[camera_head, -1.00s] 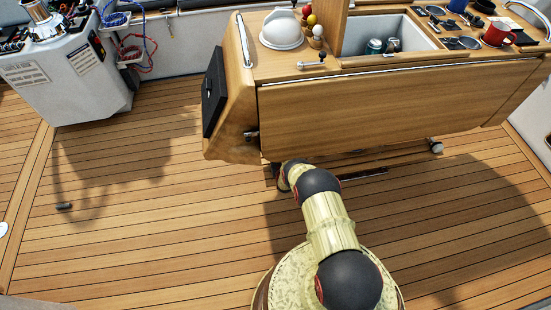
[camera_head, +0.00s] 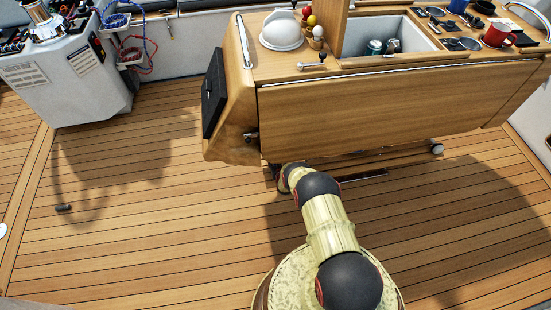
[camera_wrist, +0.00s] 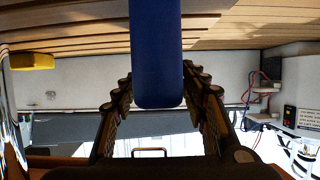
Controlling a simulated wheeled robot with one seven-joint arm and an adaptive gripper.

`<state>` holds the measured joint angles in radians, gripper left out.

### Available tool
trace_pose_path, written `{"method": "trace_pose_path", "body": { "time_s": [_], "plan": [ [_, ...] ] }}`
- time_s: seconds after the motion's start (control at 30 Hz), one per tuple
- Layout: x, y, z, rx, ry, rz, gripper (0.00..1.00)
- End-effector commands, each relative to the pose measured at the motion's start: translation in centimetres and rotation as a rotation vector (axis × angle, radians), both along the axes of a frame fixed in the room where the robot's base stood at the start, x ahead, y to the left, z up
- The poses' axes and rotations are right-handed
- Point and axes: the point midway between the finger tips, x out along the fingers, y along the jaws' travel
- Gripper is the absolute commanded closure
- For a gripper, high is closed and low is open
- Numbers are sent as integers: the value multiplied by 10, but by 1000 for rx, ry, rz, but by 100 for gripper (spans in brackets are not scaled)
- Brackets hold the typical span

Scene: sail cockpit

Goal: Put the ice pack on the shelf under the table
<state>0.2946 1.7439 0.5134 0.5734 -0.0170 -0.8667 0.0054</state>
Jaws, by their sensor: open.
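A long, rounded blue object (camera_wrist: 156,50), which looks like the ice pack, runs down from the top of the upside-down wrist view, its rounded end between the fingers. My gripper (camera_wrist: 155,90) is open, one finger on each side of it with gaps showing. The wooden table (camera_head: 390,110) stands ahead in the head view. My arm reaches low under its front edge, and my gripper is hidden there. A strip of wood low under the table (camera_head: 400,158) may be the shelf. Wooden slats (camera_wrist: 70,42) fill the top of the wrist view.
A yellow object (camera_wrist: 32,61) lies at the left of the wrist view. A white console (camera_head: 75,75) stands at the far left in the head view. A small dark fitting (camera_head: 63,208) is on the deck. The deck left of my arm is otherwise clear.

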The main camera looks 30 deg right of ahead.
Motion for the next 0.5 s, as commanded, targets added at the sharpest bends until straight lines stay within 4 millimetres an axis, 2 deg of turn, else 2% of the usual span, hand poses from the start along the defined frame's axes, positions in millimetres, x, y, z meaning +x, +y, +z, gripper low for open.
{"method": "trace_pose_path", "body": {
  "time_s": [0.17, 0.27, 0.5],
  "plan": [
    [-3, 1, 3, 1, 3, 0, 57],
    [-15, 4, 11, 1, 3, 0, 57],
    [-59, 17, 33, 1, 2, 0, 57]
  ]
}}
